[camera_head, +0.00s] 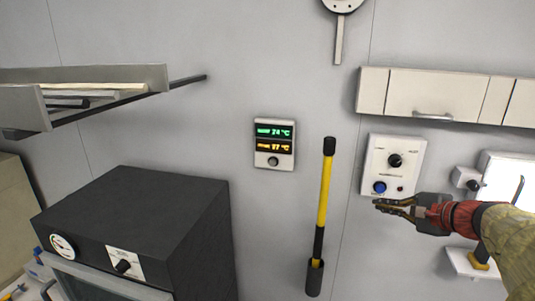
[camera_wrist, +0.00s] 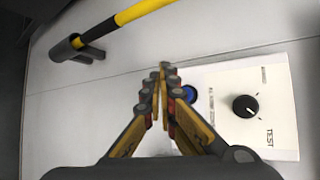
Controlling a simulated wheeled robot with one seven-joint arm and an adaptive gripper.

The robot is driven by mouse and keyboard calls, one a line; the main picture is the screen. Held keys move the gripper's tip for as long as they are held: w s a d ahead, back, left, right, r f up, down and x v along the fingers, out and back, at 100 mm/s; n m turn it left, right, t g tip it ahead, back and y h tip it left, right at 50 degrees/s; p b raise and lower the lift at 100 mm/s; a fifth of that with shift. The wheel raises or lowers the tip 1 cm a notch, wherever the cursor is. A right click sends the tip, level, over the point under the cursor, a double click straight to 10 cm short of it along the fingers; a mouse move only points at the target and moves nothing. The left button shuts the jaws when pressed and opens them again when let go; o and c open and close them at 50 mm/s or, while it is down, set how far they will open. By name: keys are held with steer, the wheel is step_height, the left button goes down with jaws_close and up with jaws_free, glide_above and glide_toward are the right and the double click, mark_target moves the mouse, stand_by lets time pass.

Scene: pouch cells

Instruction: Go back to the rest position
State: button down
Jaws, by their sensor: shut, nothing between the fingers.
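My gripper (camera_head: 378,205) is at the right in the head view, in front of the wall just below a white control panel (camera_head: 407,160). The panel has a black knob (camera_head: 395,160) and a blue button (camera_head: 380,187). In the wrist view my gripper (camera_wrist: 163,68) is shut and empty, its fingertips meeting in front of the wall. There the panel (camera_wrist: 270,85) lies to the right, marked TEST, with its black knob (camera_wrist: 245,106). The blue button (camera_wrist: 189,93) is partly hidden behind the fingers. I cannot tell whether the fingertips touch anything.
A yellow and black pole (camera_head: 325,190) stands in a holder on the wall, left of my gripper. A temperature display (camera_head: 274,144) is further left. A dark oven (camera_head: 140,225) and a shelf (camera_head: 110,75) are at left. A cabinet (camera_head: 437,95) hangs above the panel.

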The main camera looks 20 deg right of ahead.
steer(key=s+a+f+n+g, duration=0.35)
steer(key=s+f, duration=0.25)
steer(key=f, duration=0.4)
steer(key=s+a+f+n+g+b, duration=0.1)
steer(key=s+a+f+n+b, duration=0.3)
steer(key=a, duration=0.4)
steer(key=s+a+f+n+g+h+b, duration=0.1)
steer(key=s+a+f+n+b, duration=0.4)
steer(key=a+f+n+b, duration=0.2)
steer(key=s+a+f+n+g+b, duration=0.1)
steer(key=s+a+f+n+b, duration=0.3)
steer(key=a, duration=0.7)
step_height(320, 180, down, 3)
steer(key=shift+s+f+n+g+h+b, duration=0.25)
steer(key=shift+n+g+h+b, duration=0.15)
steer(key=shift+n+b, duration=0.55)
steer(key=shift+a, duration=0.1)
